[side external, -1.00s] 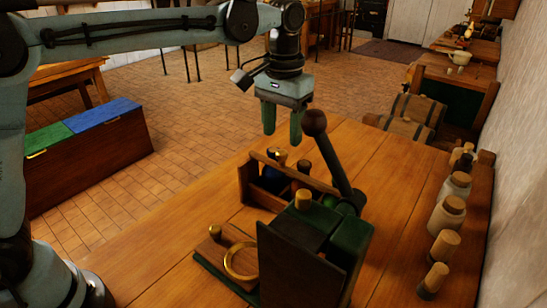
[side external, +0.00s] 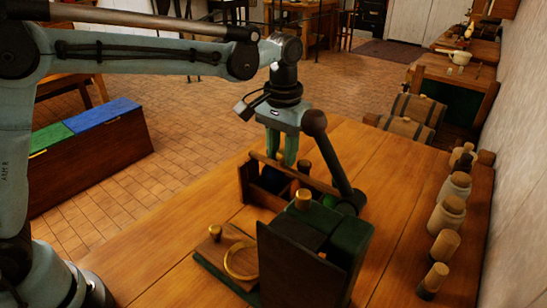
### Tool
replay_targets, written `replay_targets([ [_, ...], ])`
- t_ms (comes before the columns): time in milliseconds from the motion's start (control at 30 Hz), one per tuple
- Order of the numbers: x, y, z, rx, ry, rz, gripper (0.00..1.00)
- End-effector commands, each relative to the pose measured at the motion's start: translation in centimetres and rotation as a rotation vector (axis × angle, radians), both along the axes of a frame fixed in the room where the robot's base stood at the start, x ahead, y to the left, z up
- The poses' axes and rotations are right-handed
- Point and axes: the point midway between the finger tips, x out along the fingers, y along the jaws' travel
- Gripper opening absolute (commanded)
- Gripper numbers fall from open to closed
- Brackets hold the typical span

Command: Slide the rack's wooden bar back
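The small wooden rack (side external: 244,184) stands on the table behind the green-and-dark machine. Its wooden bar (side external: 319,184) runs lengthwise along the top, sloping down to the right in the picture. Dark bottles sit inside the rack, partly hidden by its front wall and the bar. My gripper (side external: 281,158) points straight down over the left-middle part of the rack. Its two green fingers are apart, with their tips at about the bar's height in the picture. I cannot tell whether they touch the bar or a bottle cap.
The machine (side external: 345,243) stands close in front of the rack. Its dark lever (side external: 333,160) with a round knob (side external: 314,122) rises right beside my gripper. A board with a brass ring (side external: 241,262) lies front left. Jars (side external: 447,215) line the right edge. Table between is clear.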

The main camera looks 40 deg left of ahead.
Motion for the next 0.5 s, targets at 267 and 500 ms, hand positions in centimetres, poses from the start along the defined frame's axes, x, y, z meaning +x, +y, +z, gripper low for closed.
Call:
replay_targets([
  [267,-0.1,0.0,0.0,0.000,0.000,0.000,0.03],
  [500,-1.4,0.0,0.1,0.000,0.000,-0.001,0.03],
])
